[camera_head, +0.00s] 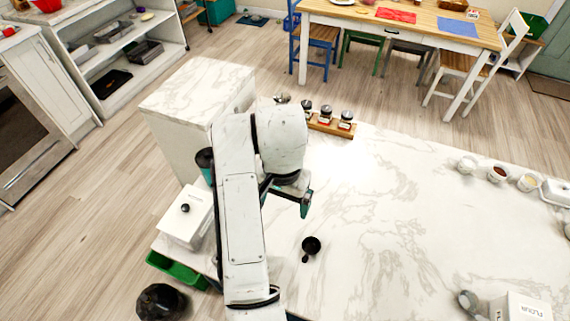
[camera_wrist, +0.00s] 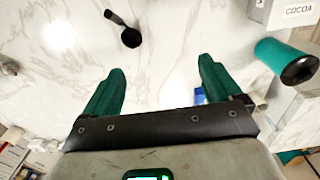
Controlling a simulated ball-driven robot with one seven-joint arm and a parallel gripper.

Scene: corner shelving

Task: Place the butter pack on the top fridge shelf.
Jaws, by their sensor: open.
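My gripper (camera_head: 288,194) hangs over the marble counter, below my white arm. In the wrist view its two green fingers (camera_wrist: 161,72) are spread wide apart with nothing between them. I cannot make out the butter pack in either view. A small blue and white patch (camera_wrist: 200,95) shows beside the right finger in the wrist view, mostly hidden and too small to identify. I see no fridge or fridge shelf for certain.
A black scoop (camera_head: 311,245) lies on the counter (camera_head: 400,220). A white lidded box (camera_head: 187,217), a rack of jars (camera_head: 330,123) and small bowls (camera_head: 498,174) stand around it. A teal cylinder (camera_wrist: 285,62) and a cocoa box (camera_wrist: 286,13) are at right. The counter's middle is clear.

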